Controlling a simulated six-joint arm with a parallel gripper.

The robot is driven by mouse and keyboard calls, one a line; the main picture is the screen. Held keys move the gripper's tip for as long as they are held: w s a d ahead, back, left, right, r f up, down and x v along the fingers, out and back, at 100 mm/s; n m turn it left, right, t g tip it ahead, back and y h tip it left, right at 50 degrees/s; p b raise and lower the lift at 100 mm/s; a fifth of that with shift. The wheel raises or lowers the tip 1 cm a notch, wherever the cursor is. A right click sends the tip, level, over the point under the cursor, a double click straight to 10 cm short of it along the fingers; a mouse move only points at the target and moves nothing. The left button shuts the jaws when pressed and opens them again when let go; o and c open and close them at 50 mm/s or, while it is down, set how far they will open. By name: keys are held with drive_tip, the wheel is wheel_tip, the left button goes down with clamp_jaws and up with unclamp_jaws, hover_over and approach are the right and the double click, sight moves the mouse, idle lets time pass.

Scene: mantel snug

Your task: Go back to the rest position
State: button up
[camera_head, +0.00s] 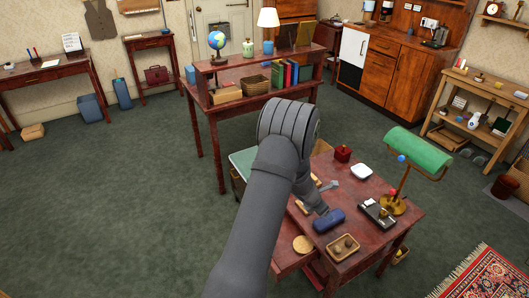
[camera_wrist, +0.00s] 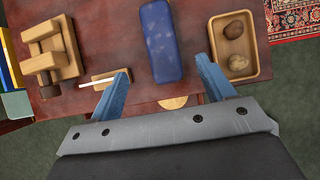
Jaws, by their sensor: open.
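My gripper (camera_wrist: 162,68) is open in the wrist view, its two blue fingers apart with nothing between them. It is over the near edge of the reddish wooden desk (camera_head: 385,232). A dark blue case (camera_wrist: 161,42) lies on the desk just beyond the fingertips, and I see no contact with it. The case also shows in the head view (camera_head: 329,221). In the head view my arm's links hide most of the gripper, so its fingers are not clear there.
A wooden tray (camera_wrist: 262,42) with two brown lumps lies right of the case. A wooden block piece (camera_wrist: 50,50) is at left. Open carpet (camera_head: 110,200) lies left.

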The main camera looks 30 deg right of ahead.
drive_tip(key=x, duration=1.1)
drive_tip(key=shift+d+f, duration=0.15)
drive_tip(key=shift+f, duration=0.25)
drive_tip(key=shift+r, duration=0.1)
drive_tip(key=shift+r, duration=0.15)
